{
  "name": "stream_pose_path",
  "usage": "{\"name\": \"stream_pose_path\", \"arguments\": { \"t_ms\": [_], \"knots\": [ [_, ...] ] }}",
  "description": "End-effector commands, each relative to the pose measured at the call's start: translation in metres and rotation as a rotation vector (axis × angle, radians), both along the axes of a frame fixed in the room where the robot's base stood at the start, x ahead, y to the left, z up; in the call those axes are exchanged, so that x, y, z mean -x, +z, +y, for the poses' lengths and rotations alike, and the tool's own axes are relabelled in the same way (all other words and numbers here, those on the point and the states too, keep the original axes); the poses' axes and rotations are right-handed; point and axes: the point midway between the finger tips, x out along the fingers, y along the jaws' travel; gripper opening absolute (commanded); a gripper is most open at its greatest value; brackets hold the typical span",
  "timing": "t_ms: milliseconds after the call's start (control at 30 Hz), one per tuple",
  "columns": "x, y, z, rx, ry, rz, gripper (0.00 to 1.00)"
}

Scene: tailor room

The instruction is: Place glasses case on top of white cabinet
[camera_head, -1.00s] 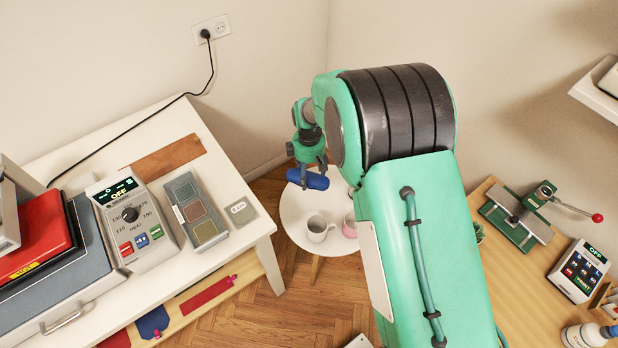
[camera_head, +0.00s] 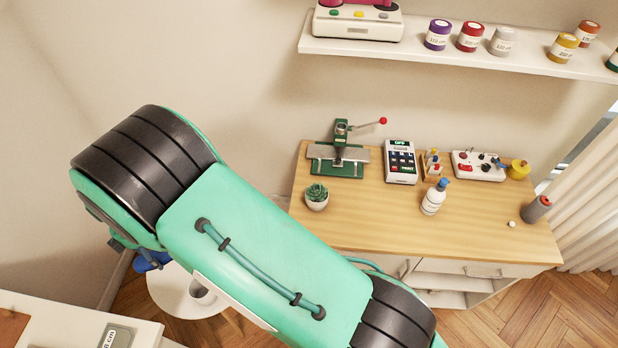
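A dark blue object, likely the glasses case (camera_head: 150,262), shows at the lower left, just past my arm and above the small round white table. My gripper (camera_head: 143,252) is at it, mostly hidden behind my arm; the case appears held between its fingers, as it does in the earlier view. A cabinet with white drawers and a light wood top (camera_head: 380,225) stands on the right, and is likely the white cabinet. My gripper is well to the left of it.
The cabinet top holds a green press (camera_head: 338,155), a succulent (camera_head: 316,197), a keypad device (camera_head: 401,162), a white bottle (camera_head: 434,197) and a control box (camera_head: 478,165). Its front middle is bare. A wall shelf (camera_head: 440,55) hangs above. A mug (camera_head: 202,292) stands on the round table (camera_head: 165,290).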

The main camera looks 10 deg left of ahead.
Motion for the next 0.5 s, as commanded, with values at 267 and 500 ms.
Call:
{"name": "stream_pose_path", "arguments": {
  "t_ms": [267, 500],
  "knots": [
    [0.000, 0.004, 0.000, -0.001, 0.000, -0.001, 0.40],
    [0.000, 0.035, 0.001, -0.003, 0.000, -0.001, 0.40]
  ]
}}
